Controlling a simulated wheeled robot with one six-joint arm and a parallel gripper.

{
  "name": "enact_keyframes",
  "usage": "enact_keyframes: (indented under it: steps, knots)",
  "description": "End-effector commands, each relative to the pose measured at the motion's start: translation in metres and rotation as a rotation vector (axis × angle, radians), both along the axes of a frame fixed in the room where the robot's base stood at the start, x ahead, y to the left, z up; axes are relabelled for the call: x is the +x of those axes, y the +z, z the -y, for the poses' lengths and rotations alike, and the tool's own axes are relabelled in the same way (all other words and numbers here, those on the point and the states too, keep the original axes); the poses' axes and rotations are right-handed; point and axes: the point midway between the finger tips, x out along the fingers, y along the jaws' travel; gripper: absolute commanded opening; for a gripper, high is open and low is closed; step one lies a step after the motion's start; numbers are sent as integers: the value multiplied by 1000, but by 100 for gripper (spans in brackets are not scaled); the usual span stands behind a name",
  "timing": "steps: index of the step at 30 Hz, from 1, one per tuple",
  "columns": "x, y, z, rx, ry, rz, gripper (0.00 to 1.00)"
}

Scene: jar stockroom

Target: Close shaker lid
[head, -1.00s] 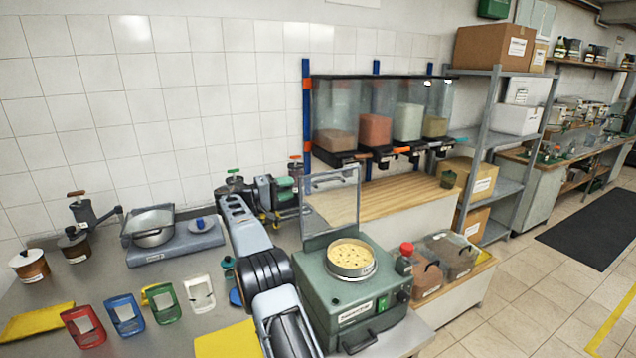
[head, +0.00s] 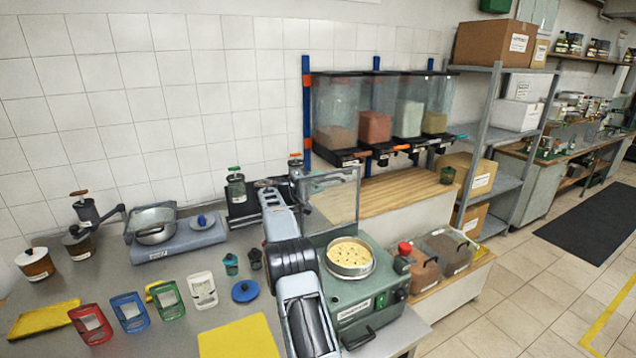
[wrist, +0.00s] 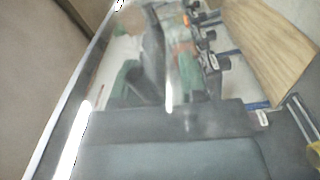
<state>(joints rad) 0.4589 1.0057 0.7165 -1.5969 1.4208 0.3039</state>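The shaker (head: 345,310) is a grey-green box with a handle at its front, at the lower middle of the head view. A round sieve (head: 350,258) with yellowish contents sits on top. Its clear framed lid (head: 338,195) stands upright at the back, open. My arm reaches up along the shaker's left side. My gripper (head: 302,186) is by the lid's left edge, seemingly behind it; its fingers are not clear and I cannot tell whether it touches the lid. The wrist view shows a clear pane (wrist: 85,85) with a bright edge very close.
Dispensers (head: 375,115) hang behind the lid above a wooden shelf (head: 405,190). Two bins (head: 445,250) and a red-capped bottle (head: 403,258) stand right of the shaker.

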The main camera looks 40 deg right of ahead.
Motion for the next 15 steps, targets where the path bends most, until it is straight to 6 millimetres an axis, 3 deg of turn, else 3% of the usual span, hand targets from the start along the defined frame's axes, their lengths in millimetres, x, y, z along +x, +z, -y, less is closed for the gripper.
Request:
enact_keyframes:
  steps: [3, 15]
  knots:
    - [0, 0, 0, 0, 0, 0, 39]
    - [0, -1, 0, 1, -1, -1, 1]
